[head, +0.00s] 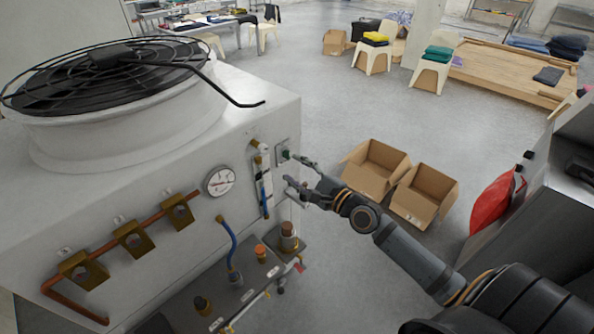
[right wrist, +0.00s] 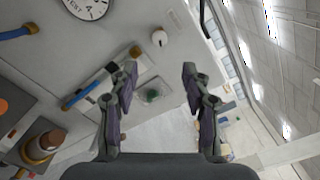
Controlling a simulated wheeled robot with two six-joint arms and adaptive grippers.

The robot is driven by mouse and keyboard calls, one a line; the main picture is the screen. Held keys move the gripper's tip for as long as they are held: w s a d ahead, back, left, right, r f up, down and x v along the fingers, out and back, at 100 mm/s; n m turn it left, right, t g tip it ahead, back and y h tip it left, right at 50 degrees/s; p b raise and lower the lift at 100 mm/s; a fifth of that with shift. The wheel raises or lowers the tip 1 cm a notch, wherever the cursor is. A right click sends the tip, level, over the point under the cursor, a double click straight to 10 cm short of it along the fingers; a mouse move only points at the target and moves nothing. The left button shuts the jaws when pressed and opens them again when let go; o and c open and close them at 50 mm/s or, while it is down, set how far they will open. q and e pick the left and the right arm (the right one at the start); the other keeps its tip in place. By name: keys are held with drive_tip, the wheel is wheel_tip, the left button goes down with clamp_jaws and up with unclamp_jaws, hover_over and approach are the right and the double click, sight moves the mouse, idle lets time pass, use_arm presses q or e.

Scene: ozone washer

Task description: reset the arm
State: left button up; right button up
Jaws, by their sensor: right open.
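My right gripper (head: 292,170) is open and empty beside the right edge of the washer's front panel. Its arm reaches in from the lower right of the head view. In the right wrist view the two fingers of the gripper (right wrist: 160,75) are spread apart, with a green button (right wrist: 152,95) showing between them. The green button (head: 286,154) sits on a small plate near the panel's edge, close to the upper fingertip in the head view. I cannot tell whether they touch. My left gripper is not in view.
The white washer (head: 255,115) carries a black fan grille (head: 100,75), a gauge (head: 220,181), copper pipe (head: 155,222) and a blue hose (head: 228,240). Open cardboard boxes (head: 378,165) stand on the floor beyond my arm. A red bag (head: 492,203) is at right.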

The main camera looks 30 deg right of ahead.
idle(0.4)
drive_tip(key=d+f+n+g+h+b, duration=0.15)
drive_tip(key=d+f, duration=0.25)
drive_tip(key=f, duration=0.7)
drive_tip(key=d+f+n+g+h+b, duration=0.1)
drive_tip(key=d+f+n+h+b, duration=0.2)
drive_tip(key=f, duration=0.8)
drive_tip(key=s+d+f+n+g+h+b, duration=0.15)
drive_tip(key=s+f, duration=0.35)
drive_tip(key=f, duration=0.5)
drive_tip(key=s+d+f+n+g+b, duration=0.1)
drive_tip(key=s+d+f+n+g, duration=0.2)
drive_tip(key=f, duration=0.8)
drive_tip(key=s+a+f+n+g+h+b, duration=0.1)
drive_tip(key=s+f+n+g+b, duration=0.3)
drive_tip(key=s+f, duration=1.2)
drive_tip(key=s+a+f+n+g+b, duration=0.1)
drive_tip(key=s+a+f+n+g, duration=0.1)
drive_tip(key=s+f, duration=0.4)
drive_tip(key=s+a+f+n+g+b, duration=0.1)
drive_tip(key=s+a+f+n, duration=0.4)
drive_tip(key=s, duration=0.9)
wheel_tip(320, 180, down, 2)
drive_tip(key=shift+f+n+g, duration=0.1)
drive_tip(key=shift+n+g, duration=0.8)
